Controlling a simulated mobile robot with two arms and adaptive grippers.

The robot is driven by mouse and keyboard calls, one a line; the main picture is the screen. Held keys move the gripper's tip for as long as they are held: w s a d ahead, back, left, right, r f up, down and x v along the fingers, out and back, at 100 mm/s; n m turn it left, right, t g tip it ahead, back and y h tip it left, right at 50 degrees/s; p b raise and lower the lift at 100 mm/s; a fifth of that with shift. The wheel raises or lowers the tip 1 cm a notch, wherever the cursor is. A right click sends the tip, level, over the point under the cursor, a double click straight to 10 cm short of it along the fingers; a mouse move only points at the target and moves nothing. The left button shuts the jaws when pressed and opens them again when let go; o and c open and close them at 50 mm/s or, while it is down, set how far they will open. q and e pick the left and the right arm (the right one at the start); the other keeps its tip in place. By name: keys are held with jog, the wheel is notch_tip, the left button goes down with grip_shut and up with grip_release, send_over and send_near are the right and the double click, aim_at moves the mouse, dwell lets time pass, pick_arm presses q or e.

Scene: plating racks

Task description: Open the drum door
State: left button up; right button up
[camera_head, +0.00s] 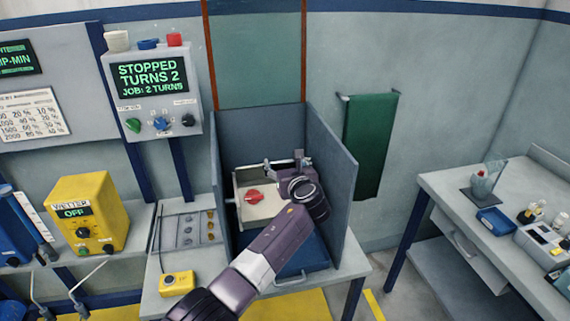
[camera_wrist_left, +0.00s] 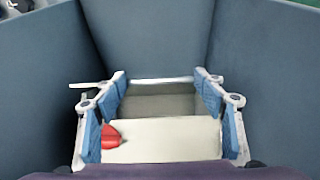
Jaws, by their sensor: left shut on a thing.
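The drum (camera_head: 243,183) is a pale box inside the blue-grey walled booth, with a cream door panel (camera_head: 262,205) bearing a red knob (camera_head: 254,196). My left gripper (camera_head: 287,163) is over the drum, its arm reaching in from the front and covering the drum's right side. In the left wrist view, my blue-padded fingers (camera_wrist_left: 162,112) stand wide apart on either side of the cream panel (camera_wrist_left: 170,135), shut on it. The red knob (camera_wrist_left: 110,136) lies close to the left finger. The panel's lower edge is hidden by my gripper body. My right gripper is not in view.
Booth walls (camera_head: 335,190) rise close on both sides and behind. A control box (camera_head: 155,85) reads "STOPPED TURNS 2, JOB: 2 TURNS". A blue tray (camera_head: 308,255) lies in front of the drum. A yellow wetter box (camera_head: 88,215) reads OFF. A side table (camera_head: 455,195) stands right.

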pick_arm(q)
jog(key=o, duration=1.4)
jog(key=shift+w+a+r, duration=0.1)
jog(key=shift+a+r, duration=0.1)
jog(key=shift+r, duration=0.1)
jog(key=shift+o, duration=0.2)
jog(key=shift+f, duration=0.1)
jog(key=shift+s+d, duration=0.3)
jog(key=shift+s, duration=0.35)
jog(key=v, duration=1)
jog(key=shift+s+r, duration=0.2)
jog(key=shift+s, duration=0.2)
